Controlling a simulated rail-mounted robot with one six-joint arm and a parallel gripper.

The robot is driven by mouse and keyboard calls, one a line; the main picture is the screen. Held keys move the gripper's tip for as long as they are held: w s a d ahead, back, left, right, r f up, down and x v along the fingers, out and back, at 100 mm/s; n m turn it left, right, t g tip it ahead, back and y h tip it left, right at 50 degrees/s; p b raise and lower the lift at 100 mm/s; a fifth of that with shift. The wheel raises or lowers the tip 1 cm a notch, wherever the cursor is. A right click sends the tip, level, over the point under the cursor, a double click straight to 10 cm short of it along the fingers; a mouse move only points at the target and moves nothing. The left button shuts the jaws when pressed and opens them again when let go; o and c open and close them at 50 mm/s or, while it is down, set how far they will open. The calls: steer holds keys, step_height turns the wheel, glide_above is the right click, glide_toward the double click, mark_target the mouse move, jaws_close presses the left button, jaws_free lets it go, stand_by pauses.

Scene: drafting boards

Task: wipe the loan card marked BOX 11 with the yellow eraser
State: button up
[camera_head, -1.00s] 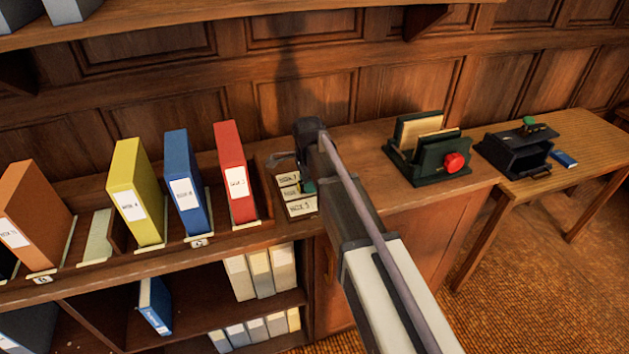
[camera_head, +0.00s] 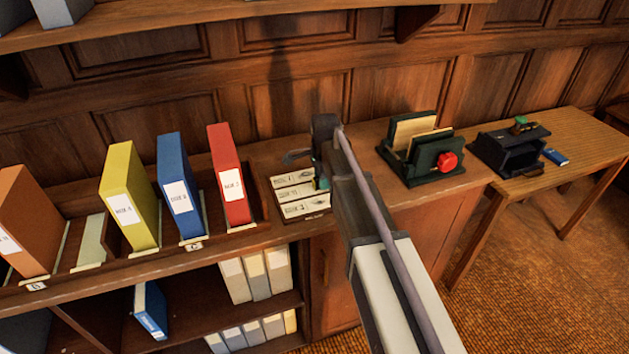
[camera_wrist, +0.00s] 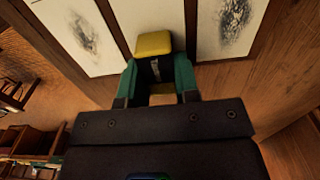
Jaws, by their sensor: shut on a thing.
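Three white loan cards lie side by side in a wooden tray (camera_head: 264,207) on the counter. In the head view they are the back card (camera_head: 290,180), the middle card (camera_head: 294,192) and the front card (camera_head: 305,208); their small lettering is too blurred to read. My gripper (camera_wrist: 157,74) has green fingers shut on the yellow eraser (camera_wrist: 153,44), which has a dark sleeve. The eraser is over the middle card in the wrist view; I cannot tell whether it touches. The left card (camera_wrist: 78,30) and right card (camera_wrist: 228,25) show grey smudges there. My arm hides the tray's right side.
Red (camera_head: 231,182), blue (camera_head: 180,190) and yellow (camera_head: 128,195) binders stand left of the tray. A green rack with a red knob (camera_head: 446,161) stands right of my arm. A black box (camera_head: 505,150) and a blue block (camera_head: 556,157) are on the far-right table.

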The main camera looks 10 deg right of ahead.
steer(key=shift+w+d, duration=0.1)
steer(key=shift+d, duration=0.35)
step_height(320, 180, up, 6)
steer(key=p, duration=0.6)
steer(key=shift+a, duration=0.1)
step_height(320, 180, up, 3)
steer(key=p, duration=0.3)
steer(key=shift+r, duration=0.15)
